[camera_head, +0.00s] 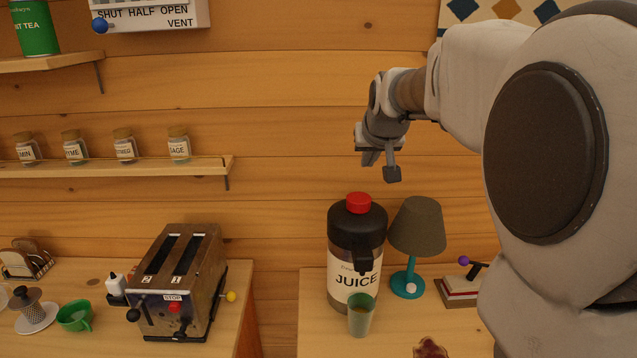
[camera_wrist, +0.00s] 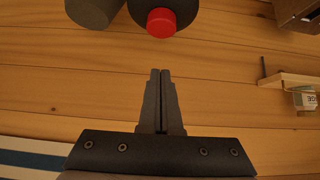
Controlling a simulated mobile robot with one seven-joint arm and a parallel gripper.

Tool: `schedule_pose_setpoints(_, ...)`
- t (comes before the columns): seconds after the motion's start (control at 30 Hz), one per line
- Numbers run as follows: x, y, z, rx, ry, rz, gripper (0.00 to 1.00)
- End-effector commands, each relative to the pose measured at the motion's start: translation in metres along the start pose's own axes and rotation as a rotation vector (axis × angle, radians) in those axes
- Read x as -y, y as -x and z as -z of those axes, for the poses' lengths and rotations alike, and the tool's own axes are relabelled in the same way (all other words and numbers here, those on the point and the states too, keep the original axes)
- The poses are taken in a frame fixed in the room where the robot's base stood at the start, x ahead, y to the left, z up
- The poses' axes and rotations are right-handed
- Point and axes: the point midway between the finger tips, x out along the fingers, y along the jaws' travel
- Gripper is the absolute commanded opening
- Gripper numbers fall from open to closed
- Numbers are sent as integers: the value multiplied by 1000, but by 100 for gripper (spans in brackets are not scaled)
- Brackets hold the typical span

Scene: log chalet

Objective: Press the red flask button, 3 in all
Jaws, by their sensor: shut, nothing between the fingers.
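The juice flask (camera_head: 354,270) is dark-topped with a pale JUICE label and stands upright on the right-hand counter. Its red button (camera_head: 358,203) sits on top and stands proud of the lid. A greenish cup (camera_head: 361,315) stands right in front of the flask, under its dark spout. My gripper (camera_head: 380,165) is above the flask and a little to its right, apart from the button. In the wrist view the shut, empty fingers (camera_wrist: 161,75) point toward the wall, with the red button (camera_wrist: 161,22) beyond their tips at the top.
A lamp (camera_head: 416,229) with a teal base stands close to the right of the flask. A small lever box (camera_head: 460,290) is further right. A toaster (camera_head: 180,282) stands on the left counter, across a gap. A spice shelf (camera_head: 110,168) is on the wall.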

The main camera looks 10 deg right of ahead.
Motion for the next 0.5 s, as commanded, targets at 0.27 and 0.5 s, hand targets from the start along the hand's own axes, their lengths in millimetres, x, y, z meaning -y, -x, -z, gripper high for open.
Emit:
schedule_pose_setpoints(0.27, 0, -15, 0, 4, -1, -1, 0)
schedule_pose_setpoints(0.5, -1, -56, 0, 3, -1, -3, 0)
